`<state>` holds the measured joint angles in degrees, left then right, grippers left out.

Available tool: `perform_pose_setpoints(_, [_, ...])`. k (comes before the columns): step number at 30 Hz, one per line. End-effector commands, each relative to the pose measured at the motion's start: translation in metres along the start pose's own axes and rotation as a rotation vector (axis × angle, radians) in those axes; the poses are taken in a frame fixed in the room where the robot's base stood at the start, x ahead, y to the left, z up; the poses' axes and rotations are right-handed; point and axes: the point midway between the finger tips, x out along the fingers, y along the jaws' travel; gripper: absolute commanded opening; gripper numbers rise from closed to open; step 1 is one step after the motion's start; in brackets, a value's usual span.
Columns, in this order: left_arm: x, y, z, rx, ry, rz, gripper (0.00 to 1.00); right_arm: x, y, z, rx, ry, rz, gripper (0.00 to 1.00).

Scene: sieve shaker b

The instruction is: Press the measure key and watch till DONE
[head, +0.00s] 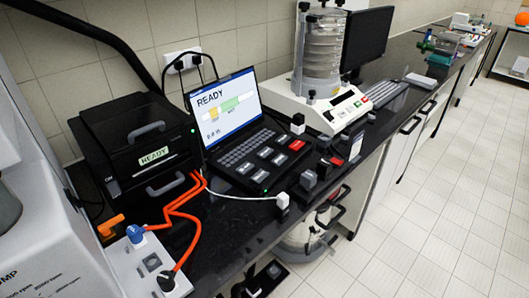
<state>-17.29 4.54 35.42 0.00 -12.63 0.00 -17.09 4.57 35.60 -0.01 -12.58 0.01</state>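A laptop-like unit stands open on the dark bench. Its screen (222,105) reads READY above a small diagram with a yellow and a green block. Its lower deck has a dark keyboard (243,147) and, in front of it, several grey labelled keys (264,152) and one red key (297,145). The key labels are too small to read, so I cannot tell which is the measure key. A black box instrument (135,130) to its left has a green-lit label (154,156) also reading READY. I cannot make out either of my grippers in this view.
A sieve shaker (319,55) with a control panel stands behind the unit. Orange cables (192,205) run to a white socket box (145,262) at front left. Small grey and black blocks (309,179) lie near the bench edge. The floor (430,215) at right is clear.

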Motion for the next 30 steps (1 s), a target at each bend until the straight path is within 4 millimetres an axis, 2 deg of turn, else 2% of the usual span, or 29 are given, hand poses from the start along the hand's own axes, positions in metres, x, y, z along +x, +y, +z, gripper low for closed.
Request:
perform_pose_setpoints(1, [0.0, 0.0, -0.0011, 0.0, 0.002, 0.0, 0.6, -0.0001, -0.0002, 0.001, 0.0, -0.001, 0.0, 0.32])
perform_pose_setpoints(9, [0.0, 0.0, -0.0029, 0.0, 0.005, 0.0, 0.6, -0.0002, -0.0002, 0.0022, 0.0, -0.003, 0.0, 0.0])
perform_pose_setpoints(30, [0.0, -0.0001, -0.0033, 0.0, 0.006, 0.0, 0.6, -0.0001, -0.0003, 0.0028, 0.0, -0.005, 0.0, 0.0])
